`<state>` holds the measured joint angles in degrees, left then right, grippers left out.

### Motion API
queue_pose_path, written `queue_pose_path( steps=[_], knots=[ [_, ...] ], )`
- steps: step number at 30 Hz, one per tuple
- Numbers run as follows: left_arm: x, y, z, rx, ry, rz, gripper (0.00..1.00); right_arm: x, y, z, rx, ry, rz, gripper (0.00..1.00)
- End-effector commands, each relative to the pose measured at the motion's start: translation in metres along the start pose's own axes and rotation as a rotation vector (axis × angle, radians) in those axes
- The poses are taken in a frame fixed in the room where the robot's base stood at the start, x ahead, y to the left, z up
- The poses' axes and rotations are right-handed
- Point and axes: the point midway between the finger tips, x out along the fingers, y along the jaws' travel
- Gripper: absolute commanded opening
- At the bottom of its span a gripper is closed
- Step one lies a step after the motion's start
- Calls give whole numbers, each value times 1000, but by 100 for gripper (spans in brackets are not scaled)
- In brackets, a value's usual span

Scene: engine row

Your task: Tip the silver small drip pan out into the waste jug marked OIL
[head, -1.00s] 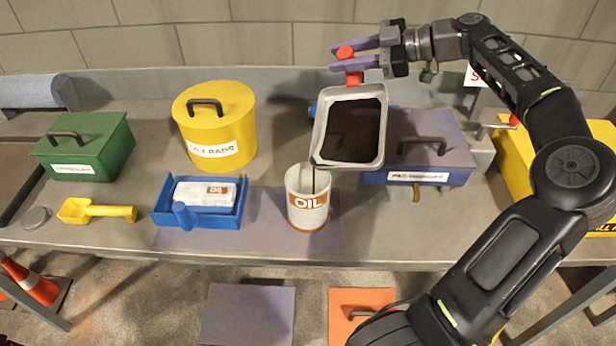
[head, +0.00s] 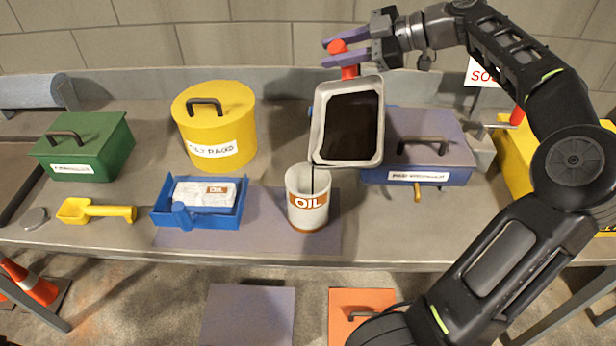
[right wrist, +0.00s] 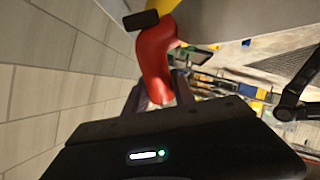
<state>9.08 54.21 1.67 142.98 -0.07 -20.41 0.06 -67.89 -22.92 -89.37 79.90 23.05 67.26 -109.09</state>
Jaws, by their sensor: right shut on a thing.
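The silver drip pan (head: 378,150) is steeply tilted, its dark-filled inside (head: 350,125) facing the head camera. Its lower left corner is above the mouth of the OIL jug, and a thin dark stream runs down from it into the jug. My right gripper (head: 331,52) is shut on the pan's red handle (head: 348,72), above the pan; the red handle (right wrist: 155,60) also shows in the right wrist view. The white waste jug (head: 307,180), with a brown OIL label, stands upright on the bench. Its inside is mostly hidden. My left gripper is out of view.
A blue tray (head: 165,217) with an OIL-labelled white pack is left of the jug. A blue box with a grey lid (head: 425,130) stands behind right, close to the pan. A yellow can (head: 215,125), green box (head: 85,150) and yellow scoop (head: 95,211) are farther left.

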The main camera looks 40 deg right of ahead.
Motion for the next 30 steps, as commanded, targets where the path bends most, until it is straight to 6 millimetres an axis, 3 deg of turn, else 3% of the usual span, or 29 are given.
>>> queue_pose_path(
  steps=[20, 30],
  knots=[
    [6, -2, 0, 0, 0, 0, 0, 5, -9, -30, -112, -96, 3, 0],
    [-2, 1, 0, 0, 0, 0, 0, 10, -15, -50, -183, -155, 2, 0]
  ],
)
